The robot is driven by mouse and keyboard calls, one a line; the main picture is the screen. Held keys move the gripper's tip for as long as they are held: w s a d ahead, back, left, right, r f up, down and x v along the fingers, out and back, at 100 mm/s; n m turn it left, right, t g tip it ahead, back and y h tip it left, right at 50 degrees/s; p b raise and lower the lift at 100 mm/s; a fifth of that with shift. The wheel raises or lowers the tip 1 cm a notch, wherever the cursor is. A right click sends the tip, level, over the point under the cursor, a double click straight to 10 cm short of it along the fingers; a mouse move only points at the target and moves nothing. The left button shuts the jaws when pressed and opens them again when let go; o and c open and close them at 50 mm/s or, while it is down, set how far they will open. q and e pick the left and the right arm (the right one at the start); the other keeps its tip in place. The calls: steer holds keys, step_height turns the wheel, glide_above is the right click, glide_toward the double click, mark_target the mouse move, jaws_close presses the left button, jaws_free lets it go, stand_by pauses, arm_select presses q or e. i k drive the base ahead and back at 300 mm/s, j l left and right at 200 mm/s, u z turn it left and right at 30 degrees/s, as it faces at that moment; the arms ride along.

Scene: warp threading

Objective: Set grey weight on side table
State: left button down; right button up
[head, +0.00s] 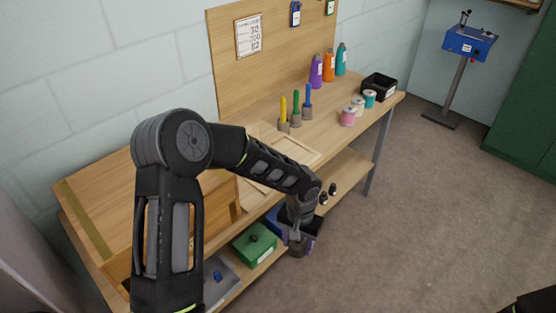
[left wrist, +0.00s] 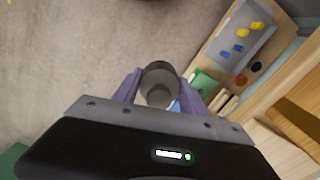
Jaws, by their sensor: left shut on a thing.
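My left gripper (head: 298,238) is shut on the grey weight (left wrist: 160,82), a round grey cylinder held between the purple fingers in the left wrist view. In the head view the grey weight (head: 298,250) shows as a dark shape below the fingers, in front of the workbench's lower shelf and partly hidden by the gripper. A wooden surface (head: 522,4) is cut off at the top right corner of the head view; I cannot tell whether it is the side table. My right gripper is not in view.
The workbench (head: 345,118) holds pegs, bottles, spools and a black bin (head: 379,87). Its lower shelf (head: 345,175) carries a green box (head: 254,246), a grey tray (head: 222,285) and two small black items. A blue device on a stand (head: 468,45) is at back right. Open floor lies right.

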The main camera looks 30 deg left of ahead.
mark_target(290, 152)
steer(key=i+l, duration=0.1)
steer(key=i, duration=0.8)
